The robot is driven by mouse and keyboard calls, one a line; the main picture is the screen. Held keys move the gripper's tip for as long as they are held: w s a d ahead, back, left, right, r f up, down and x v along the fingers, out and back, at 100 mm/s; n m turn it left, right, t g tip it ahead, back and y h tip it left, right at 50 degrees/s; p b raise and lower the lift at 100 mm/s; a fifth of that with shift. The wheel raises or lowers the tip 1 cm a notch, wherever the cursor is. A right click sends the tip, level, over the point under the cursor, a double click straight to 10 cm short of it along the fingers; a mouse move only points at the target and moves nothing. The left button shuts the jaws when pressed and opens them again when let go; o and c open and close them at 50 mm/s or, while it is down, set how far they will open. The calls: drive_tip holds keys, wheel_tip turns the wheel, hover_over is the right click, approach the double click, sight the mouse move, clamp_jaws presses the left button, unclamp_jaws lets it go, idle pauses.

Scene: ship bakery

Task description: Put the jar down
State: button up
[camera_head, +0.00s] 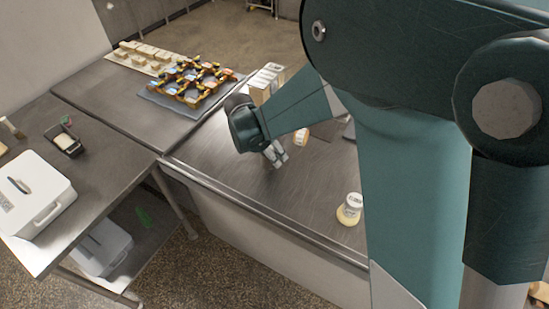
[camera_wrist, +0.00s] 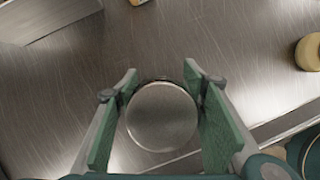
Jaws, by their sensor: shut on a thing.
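My gripper (camera_head: 275,155) is over the steel counter (camera_head: 225,180). In the wrist view my gripper (camera_wrist: 162,115) has its two green-padded fingers on either side of a jar with a round grey top (camera_wrist: 162,118), and is shut on it. The jar is seen from straight above, so its sides are hidden. In the head view I cannot make it out clearly behind the fingers. I cannot tell whether its base touches the counter.
A pale yellow jar (camera_head: 350,209) stands near the counter's front edge. Another jar (camera_head: 301,137) is behind my gripper. Cartons (camera_head: 266,82) and a tray of colourful packs (camera_head: 192,83) are farther back. Bare counter lies around my gripper. A white bin (camera_head: 37,198) is on the left table.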

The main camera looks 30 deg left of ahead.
drive_tip(key=shift+f, duration=0.1)
drive_tip(key=shift+f, duration=1.75)
drive_tip(key=shift+f, duration=0.2)
drive_tip(key=o, duration=1.1)
drive_tip(key=shift+o, duration=0.2)
drive_tip(key=shift+r, duration=0.25)
drive_tip(key=shift+v, duration=5.95)
drive_tip(key=shift+w+d+r, duration=0.1)
